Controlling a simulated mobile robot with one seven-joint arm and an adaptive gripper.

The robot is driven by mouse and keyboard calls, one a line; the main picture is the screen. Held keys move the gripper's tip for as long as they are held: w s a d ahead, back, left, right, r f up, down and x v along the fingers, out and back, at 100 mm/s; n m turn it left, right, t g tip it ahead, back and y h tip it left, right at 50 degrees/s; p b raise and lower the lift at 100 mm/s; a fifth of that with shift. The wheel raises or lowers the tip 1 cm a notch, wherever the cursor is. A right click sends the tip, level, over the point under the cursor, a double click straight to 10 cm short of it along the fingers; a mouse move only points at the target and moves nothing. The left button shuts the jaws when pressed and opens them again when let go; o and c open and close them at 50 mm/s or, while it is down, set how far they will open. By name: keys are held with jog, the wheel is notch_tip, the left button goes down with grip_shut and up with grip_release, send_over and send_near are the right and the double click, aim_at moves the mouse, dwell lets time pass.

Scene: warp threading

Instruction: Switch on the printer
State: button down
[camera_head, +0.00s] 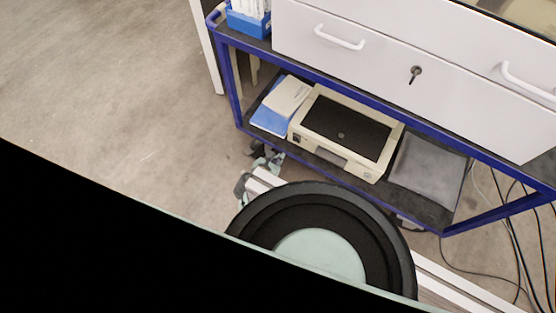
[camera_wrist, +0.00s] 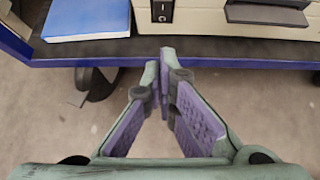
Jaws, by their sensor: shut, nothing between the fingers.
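The printer (camera_head: 384,158) is a beige box with a dark top. It sits on the lower shelf of a blue-framed cart in the head view. In the wrist view its beige front (camera_wrist: 200,20) fills the top edge. A small black switch (camera_wrist: 162,11) is on that front, left of the dark paper slot. My gripper (camera_wrist: 166,54) is shut and empty, its fingertips together. In the wrist view the tips appear just below the switch, over the blue shelf edge; I cannot tell whether they touch anything. My arm hides part of the floor in the head view.
A blue book (camera_wrist: 88,18) lies left of the printer, and a grey flat item (camera_head: 430,168) lies right of it. The blue shelf rail (camera_wrist: 240,63) runs along the front. Drawers (camera_head: 400,75) hang above. Cables (camera_head: 512,240) trail at the right. Floor at left is clear.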

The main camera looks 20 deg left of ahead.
jog(key=w+d+f+b, duration=0.1)
jog(key=w+f+b, duration=0.2)
jog(key=w, duration=0.6)
jog(key=shift+d+f+b, duration=0.2)
jog(key=shift+d+b, duration=0.15)
jog(key=shift+b, duration=0.7)
